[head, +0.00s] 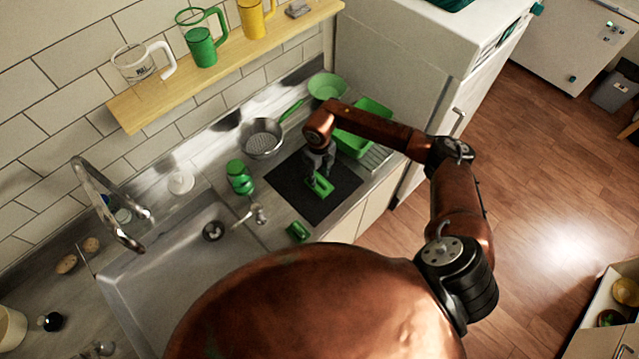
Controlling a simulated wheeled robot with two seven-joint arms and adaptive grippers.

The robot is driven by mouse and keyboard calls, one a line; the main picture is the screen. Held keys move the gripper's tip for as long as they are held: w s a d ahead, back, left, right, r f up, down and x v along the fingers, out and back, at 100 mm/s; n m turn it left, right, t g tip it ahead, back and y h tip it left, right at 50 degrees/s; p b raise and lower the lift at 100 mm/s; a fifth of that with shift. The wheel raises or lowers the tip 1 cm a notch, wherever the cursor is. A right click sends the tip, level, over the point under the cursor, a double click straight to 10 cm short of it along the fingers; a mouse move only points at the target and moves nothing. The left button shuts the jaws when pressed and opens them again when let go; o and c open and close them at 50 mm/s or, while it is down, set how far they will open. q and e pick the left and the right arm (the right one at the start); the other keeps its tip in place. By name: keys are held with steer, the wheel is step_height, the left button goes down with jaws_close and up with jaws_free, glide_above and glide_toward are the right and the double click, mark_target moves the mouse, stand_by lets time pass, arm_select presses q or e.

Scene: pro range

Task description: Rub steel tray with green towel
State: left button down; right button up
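My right gripper (317,176) reaches down over a black square (291,186) on the counter. A small green piece (321,186) lies at its fingertips, on or just above the square. It may be the green towel, but it is too small to be sure. Whether the fingers are closed on it is not clear. I cannot make out a separate steel tray; the square looks dark and flat. My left gripper is not in view.
A steel sink (160,270) with a tap (105,210) lies left. A green jar (240,178), a green sponge-like block (298,231), a strainer (264,140), a green bowl (326,86) and a green rack (372,112) surround the square. A mug shelf (230,62) hangs above.

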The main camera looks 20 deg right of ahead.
mark_target(319, 180)
steer(key=shift+f+b, duration=0.3)
steer(key=shift+f, duration=0.45)
jaws_close()
stand_by(0.4)
steer(key=shift+r, duration=0.15)
step_height(319, 180, up, 8)
steer(key=p, duration=0.4)
